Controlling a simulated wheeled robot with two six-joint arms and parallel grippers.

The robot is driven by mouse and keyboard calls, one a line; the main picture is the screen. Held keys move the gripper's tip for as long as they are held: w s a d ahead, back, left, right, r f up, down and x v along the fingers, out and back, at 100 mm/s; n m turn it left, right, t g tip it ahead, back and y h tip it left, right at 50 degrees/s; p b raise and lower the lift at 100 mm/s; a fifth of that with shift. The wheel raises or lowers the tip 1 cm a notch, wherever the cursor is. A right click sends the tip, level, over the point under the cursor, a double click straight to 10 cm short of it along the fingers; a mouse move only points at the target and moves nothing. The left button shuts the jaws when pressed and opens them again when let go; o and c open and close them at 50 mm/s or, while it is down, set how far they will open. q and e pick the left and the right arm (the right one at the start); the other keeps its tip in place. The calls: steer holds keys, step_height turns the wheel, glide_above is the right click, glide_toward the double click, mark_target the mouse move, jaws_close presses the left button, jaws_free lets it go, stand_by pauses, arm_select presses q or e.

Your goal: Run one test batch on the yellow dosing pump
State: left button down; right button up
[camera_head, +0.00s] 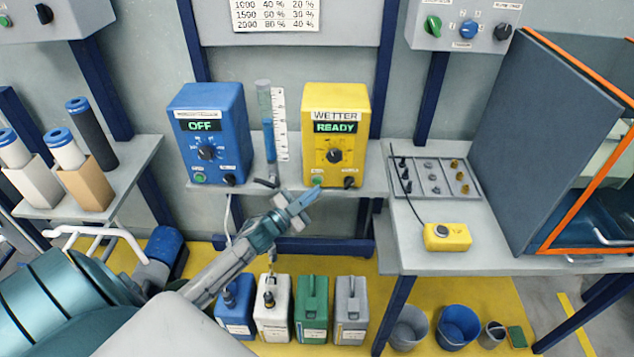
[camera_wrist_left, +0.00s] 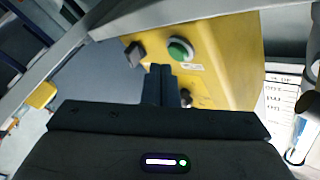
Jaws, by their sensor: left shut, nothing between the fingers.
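The yellow dosing pump (camera_head: 335,105) stands on the shelf in the head view, labelled WETTER, with its display reading READY. It has a large black dial (camera_head: 334,155), a green button (camera_head: 317,181) at lower left and a black knob (camera_head: 349,182) at lower right. My left gripper (camera_head: 306,196) is shut and empty, just below and in front of the green button. In the left wrist view the shut fingertips (camera_wrist_left: 160,75) point at the yellow pump face (camera_wrist_left: 220,50), close to the green button (camera_wrist_left: 180,50). I cannot tell whether they touch. My right gripper is not in view.
A blue pump (camera_head: 207,135) reading OFF stands to the left, with a glass tube (camera_head: 267,120) between the pumps. A yellow box (camera_head: 447,236) on a cable lies on the right table. Several canisters (camera_head: 312,310) stand on the floor below the shelf.

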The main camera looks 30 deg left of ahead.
arm_select(q)
steer(key=shift+w+a, duration=0.25)
steer(key=shift+w, duration=0.1)
steer(key=shift+w+a, duration=0.25)
steer(key=shift+w, duration=0.15)
stand_by(0.9)
steer(key=shift+s+d+p, duration=0.3)
steer(key=shift+s+d, duration=0.2)
steer(key=shift+s, duration=0.3)
steer(key=s+d, duration=0.1)
steer(key=s, duration=0.1)
steer(key=s+d+p, duration=0.1)
steer(key=s, duration=0.1)
steer(key=shift+s+d, duration=0.1)
steer(key=shift+d, duration=0.2)
stand_by(0.9)
